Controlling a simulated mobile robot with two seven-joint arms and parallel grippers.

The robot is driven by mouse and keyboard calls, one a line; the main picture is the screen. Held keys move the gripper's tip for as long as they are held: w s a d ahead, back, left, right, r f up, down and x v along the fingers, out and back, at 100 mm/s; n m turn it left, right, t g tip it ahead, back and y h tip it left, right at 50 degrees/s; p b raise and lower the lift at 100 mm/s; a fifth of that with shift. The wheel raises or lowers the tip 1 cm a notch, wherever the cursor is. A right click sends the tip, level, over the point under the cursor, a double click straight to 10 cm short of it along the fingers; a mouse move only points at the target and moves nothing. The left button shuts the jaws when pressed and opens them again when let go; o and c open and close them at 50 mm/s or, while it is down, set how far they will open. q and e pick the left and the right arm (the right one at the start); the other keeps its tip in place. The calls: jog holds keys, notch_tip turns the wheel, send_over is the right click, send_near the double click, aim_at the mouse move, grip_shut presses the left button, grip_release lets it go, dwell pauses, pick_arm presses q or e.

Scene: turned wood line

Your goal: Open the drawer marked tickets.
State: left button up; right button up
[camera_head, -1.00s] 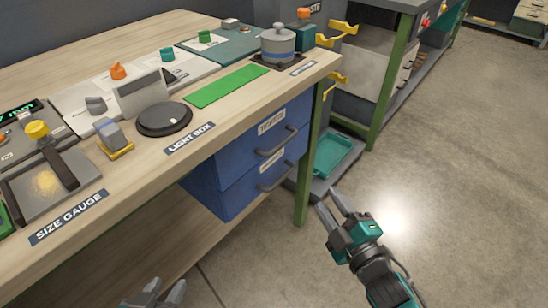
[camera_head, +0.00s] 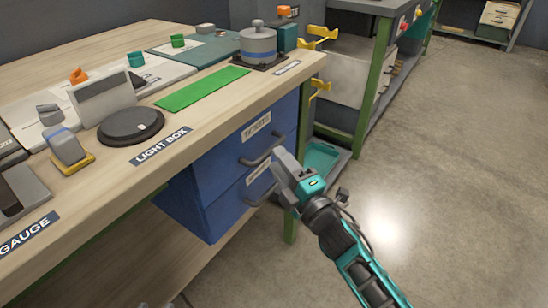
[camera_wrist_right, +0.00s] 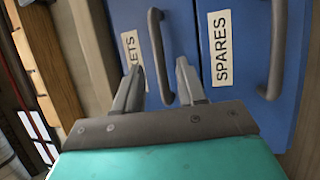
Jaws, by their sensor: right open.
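The blue tickets drawer (camera_head: 228,160) is the upper one under the bench and looks shut. Its label (camera_head: 256,127) sits above its grey bar handle (camera_head: 264,152). My right gripper (camera_head: 280,160) is open at this handle. In the right wrist view the handle (camera_wrist_right: 155,45) runs between the open fingers (camera_wrist_right: 158,68), with the lower handle end near the right finger. I cannot tell whether the fingers touch it. The left finger partly hides the tickets label (camera_wrist_right: 133,50). Only a sliver of my left gripper (camera_head: 168,305) shows at the bottom edge.
The spares drawer (camera_wrist_right: 245,100) with its own handle (camera_wrist_right: 279,50) is just below the tickets drawer. The bench top (camera_head: 205,125) overhangs above. A green bench leg (camera_head: 298,190) stands right of the drawers. The floor (camera_head: 440,180) in front is clear.

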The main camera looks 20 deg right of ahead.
jog(key=shift+x, duration=1.55)
grip_shut()
